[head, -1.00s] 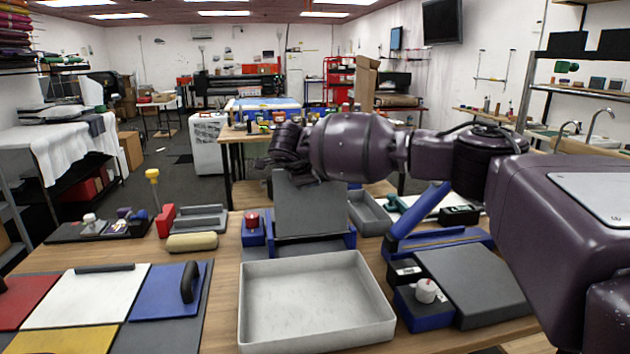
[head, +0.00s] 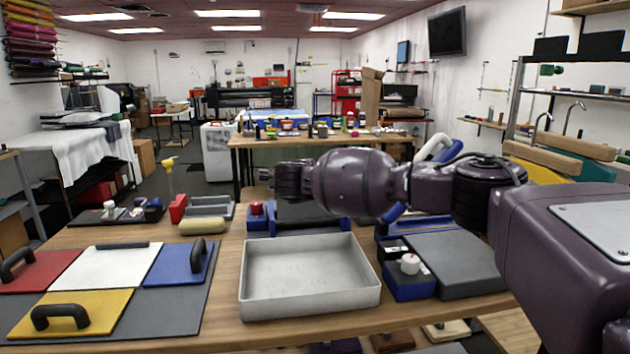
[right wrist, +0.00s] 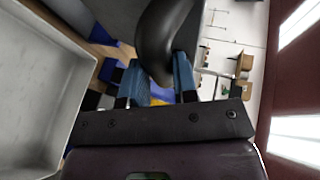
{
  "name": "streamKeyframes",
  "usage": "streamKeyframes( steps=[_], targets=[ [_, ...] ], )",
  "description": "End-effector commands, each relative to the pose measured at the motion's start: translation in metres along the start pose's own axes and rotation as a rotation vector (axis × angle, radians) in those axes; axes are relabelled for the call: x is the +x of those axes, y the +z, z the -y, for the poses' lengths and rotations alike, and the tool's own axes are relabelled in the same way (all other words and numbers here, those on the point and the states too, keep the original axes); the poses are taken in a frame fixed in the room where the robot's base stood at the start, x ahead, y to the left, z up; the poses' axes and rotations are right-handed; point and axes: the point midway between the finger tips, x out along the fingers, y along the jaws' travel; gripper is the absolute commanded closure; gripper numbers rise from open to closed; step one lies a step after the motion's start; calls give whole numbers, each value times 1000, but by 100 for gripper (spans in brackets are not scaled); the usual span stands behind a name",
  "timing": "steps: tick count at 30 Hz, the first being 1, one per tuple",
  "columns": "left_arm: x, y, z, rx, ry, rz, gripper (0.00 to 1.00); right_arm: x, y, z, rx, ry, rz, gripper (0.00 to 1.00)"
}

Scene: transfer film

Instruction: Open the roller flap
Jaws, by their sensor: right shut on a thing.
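A device with a blue base (head: 258,224) stands behind the pale tray. Its dark grey flap panel (head: 306,213) shows low between the blue sides and is partly hidden by my right arm. My right gripper (head: 288,181) is above and behind this panel in the head view; its fingertips are hard to make out there. In the right wrist view, the blue fingers of the right gripper (right wrist: 158,68) sit on either side of a black rounded handle (right wrist: 160,35) and are shut on it. Where the handle joins the flap is hidden. My left gripper is not in view.
The pale tray (head: 246,300) fills the middle front of the bench. A red knob (head: 256,208) stands left of the flap. A blue and grey press with a white knob (head: 410,264) is on the right. Coloured panels with handles (head: 85,305) lie at left.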

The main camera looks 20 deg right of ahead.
Motion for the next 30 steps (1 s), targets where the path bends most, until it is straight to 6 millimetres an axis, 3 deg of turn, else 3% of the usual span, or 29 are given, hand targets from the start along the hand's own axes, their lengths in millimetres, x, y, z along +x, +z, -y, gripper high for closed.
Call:
streamKeyframes(
  steps=[1,21,22,26,30],
  targets=[
    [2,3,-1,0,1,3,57,6,5,-20,-12,12,4,100],
    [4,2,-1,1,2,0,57,9,7,-21,1,-20,3,100],
    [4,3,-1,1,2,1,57,9,7,-21,1,-20,3,68],
    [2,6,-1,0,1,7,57,8,6,-19,2,-23,2,49],
    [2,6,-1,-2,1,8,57,8,5,-14,6,-27,0,47]
  ],
)
